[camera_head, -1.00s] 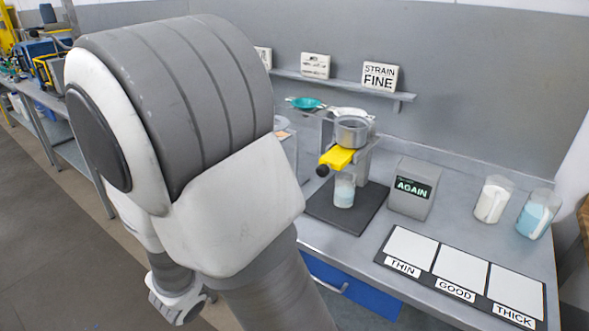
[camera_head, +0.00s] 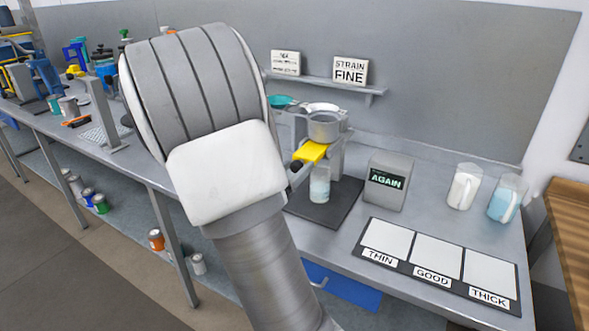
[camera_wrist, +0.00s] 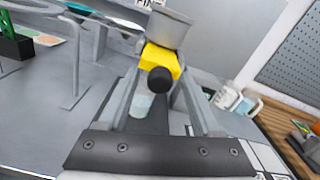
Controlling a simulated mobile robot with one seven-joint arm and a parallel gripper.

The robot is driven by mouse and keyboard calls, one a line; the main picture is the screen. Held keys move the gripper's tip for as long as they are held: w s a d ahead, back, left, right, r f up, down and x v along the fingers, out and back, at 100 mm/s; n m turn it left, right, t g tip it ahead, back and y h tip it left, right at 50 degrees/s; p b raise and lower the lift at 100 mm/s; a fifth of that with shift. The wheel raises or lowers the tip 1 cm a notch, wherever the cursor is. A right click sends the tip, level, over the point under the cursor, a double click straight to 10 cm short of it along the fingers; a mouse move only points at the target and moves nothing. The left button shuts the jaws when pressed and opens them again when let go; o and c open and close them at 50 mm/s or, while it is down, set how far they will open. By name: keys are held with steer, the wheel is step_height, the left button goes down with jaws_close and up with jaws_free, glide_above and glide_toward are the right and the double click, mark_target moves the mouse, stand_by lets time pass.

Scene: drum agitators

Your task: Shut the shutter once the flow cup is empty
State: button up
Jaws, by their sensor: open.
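The flow cup (camera_head: 324,128) is a grey round cup at the top of a stand; it also shows in the wrist view (camera_wrist: 168,28). I cannot see how much is inside it. The yellow shutter (camera_head: 313,151) sits just below the cup and has a black knob (camera_head: 297,166) at its front end. A clear beaker (camera_head: 320,186) with pale contents stands under it. In the wrist view my gripper (camera_wrist: 160,84) is open, its fingers on either side of the knob (camera_wrist: 160,81). My arm hides most of the gripper in the head view.
A grey box (camera_head: 388,184) reading AGAIN stands right of the stand. Two jugs (camera_head: 464,187) (camera_head: 506,199) stand at the right. A mat (camera_head: 437,262) marked THIN, GOOD and THICK lies in front. A shelf (camera_head: 330,84) holds signs on the back wall.

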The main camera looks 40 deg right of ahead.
steer(key=shift+d, duration=0.1)
jaws_close()
stand_by(0.3)
stand_by(1.1)
